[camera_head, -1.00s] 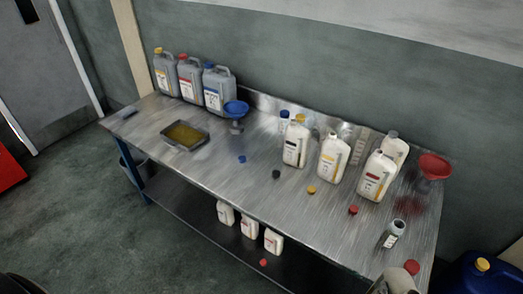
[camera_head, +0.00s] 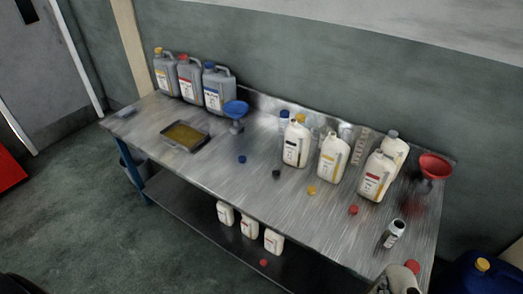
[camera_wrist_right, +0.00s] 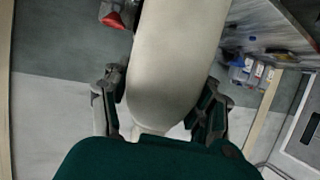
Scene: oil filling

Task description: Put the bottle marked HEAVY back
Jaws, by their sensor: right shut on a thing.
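In the right wrist view my right gripper (camera_wrist_right: 160,97) is shut on a large cream bottle (camera_wrist_right: 176,45), with one finger on each side. The bottle's label and cap are hidden there. A white bottle with a red cap (camera_head: 402,280) shows at the bottom right of the head view, cut by the frame edge; it may be the held one. White bottles with a black label (camera_head: 296,148), a yellow label (camera_head: 331,163) and a red label (camera_head: 374,181) stand upright on the steel table (camera_head: 255,190). The word HEAVY is not readable on any bottle. My left gripper is out of view.
Three grey canisters (camera_head: 219,92) and a blue funnel (camera_head: 236,110) stand at the back left, with an oil tray (camera_head: 205,141) in front. A red funnel (camera_head: 434,166) is at the right end. Loose caps and a small bottle (camera_head: 393,233) occupy the front. Small bottles (camera_head: 249,227) stand on the lower shelf.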

